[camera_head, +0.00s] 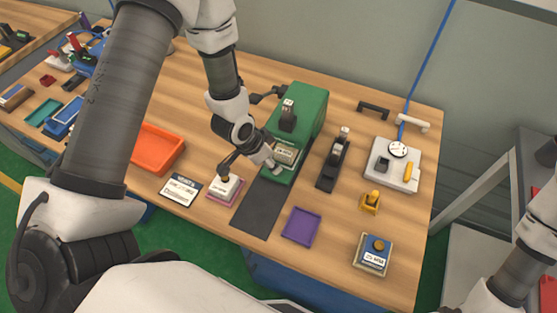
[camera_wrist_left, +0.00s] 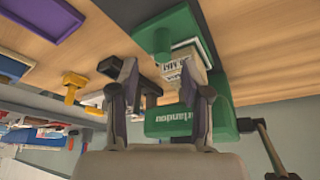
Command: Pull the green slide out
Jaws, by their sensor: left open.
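The green machine (camera_head: 312,108) stands near the middle of the table. Its green slide (camera_head: 283,178) sits low at its front, carrying a small pale labelled block (camera_head: 286,155). In the left wrist view the slide's rounded green front end (camera_wrist_left: 153,38) shows with the block (camera_wrist_left: 186,75) beside it. My left gripper (camera_head: 273,166) is at the left front of the slide. In the wrist view its fingers (camera_wrist_left: 158,66) are apart, with the green front end just beyond and between the tips; I cannot tell whether they touch it. My right gripper is out of view.
A dark mat (camera_head: 259,208) lies in front of the slide. A purple tray (camera_head: 301,227), a black lever device (camera_head: 333,160) and a yellow piece (camera_head: 370,202) lie to the right. A pink-based stamp (camera_head: 225,189) and an orange tray (camera_head: 158,148) lie to the left.

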